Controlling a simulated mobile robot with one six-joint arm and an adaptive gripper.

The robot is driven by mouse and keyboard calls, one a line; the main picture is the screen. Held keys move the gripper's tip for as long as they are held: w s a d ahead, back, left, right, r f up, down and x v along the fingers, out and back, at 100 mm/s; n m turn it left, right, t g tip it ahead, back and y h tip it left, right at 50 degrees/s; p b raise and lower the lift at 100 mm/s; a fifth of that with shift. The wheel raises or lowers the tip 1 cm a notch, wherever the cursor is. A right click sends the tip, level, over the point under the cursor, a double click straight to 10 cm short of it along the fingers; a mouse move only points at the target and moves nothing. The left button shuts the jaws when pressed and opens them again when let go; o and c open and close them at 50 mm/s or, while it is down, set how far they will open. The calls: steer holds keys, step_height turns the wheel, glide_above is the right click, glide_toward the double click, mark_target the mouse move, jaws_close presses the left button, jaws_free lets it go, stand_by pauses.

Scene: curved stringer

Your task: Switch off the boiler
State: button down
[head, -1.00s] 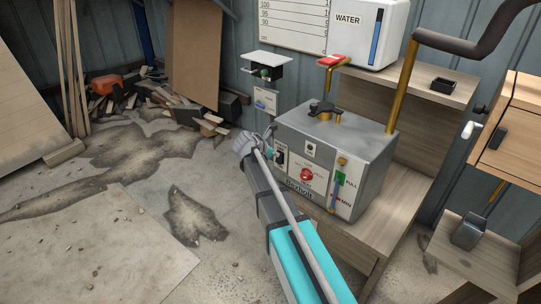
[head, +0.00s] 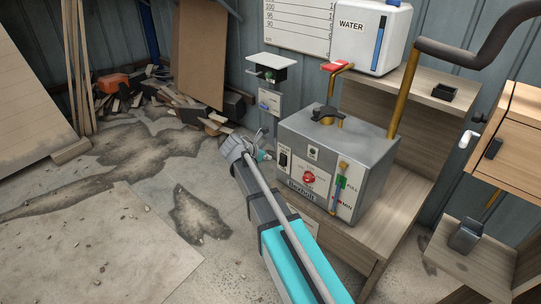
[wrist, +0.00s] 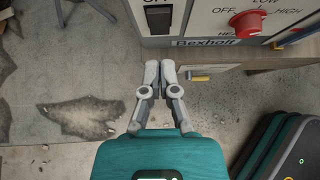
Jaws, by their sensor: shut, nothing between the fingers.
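The boiler (head: 359,146) is a grey metal box on a wooden bench. Its front has a black rocker switch (head: 284,160) at the left, also at the top of the wrist view (wrist: 159,18). A red knob (head: 309,178) sits in the middle of the front, and shows in the wrist view (wrist: 249,24) with OFF, LOW and HIGH marks around it. My gripper (head: 265,145) is just left of the boiler front in the head view. In the wrist view my gripper (wrist: 160,64) has its fingertips together, empty, below the black switch and apart from it.
A gauge with a green FULL mark (head: 341,182) is at the panel's right. A white water tank (head: 370,65) and brass pipes stand behind. A wooden cabinet (head: 505,140) is at right. Scrap wood lies at the back left; the floor at left is mostly open.

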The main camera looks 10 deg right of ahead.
steer(key=r+p+v, duration=0.1)
steer(key=p+v, duration=0.3)
steer(key=v, duration=0.2)
steer(key=shift+w+d, duration=0.25)
steer(key=shift+d, duration=0.05)
stand_by(0.4)
steer(key=s+d+f+m+g+y, duration=0.2)
steer(key=s+m+y, duration=0.1)
steer(key=s+m, duration=0.5)
steer(key=s+d+f+m+g+y, duration=0.1)
steer(key=s+f+m+g+y, duration=0.15)
steer(key=s+m, duration=0.6)
steer(key=s+d+f+m+g+y, duration=0.1)
steer(key=s+d+f+m+y, duration=0.15)
steer(key=s+m, duration=0.55)
step_height(320, 180, up, 28)
steer(key=p, duration=2.8)
steer(key=shift+w+a, duration=0.4)
steer(key=shift+a, duration=0.05)
steer(key=shift+f+m, duration=0.1)
steer(key=shift+m, duration=0.15)
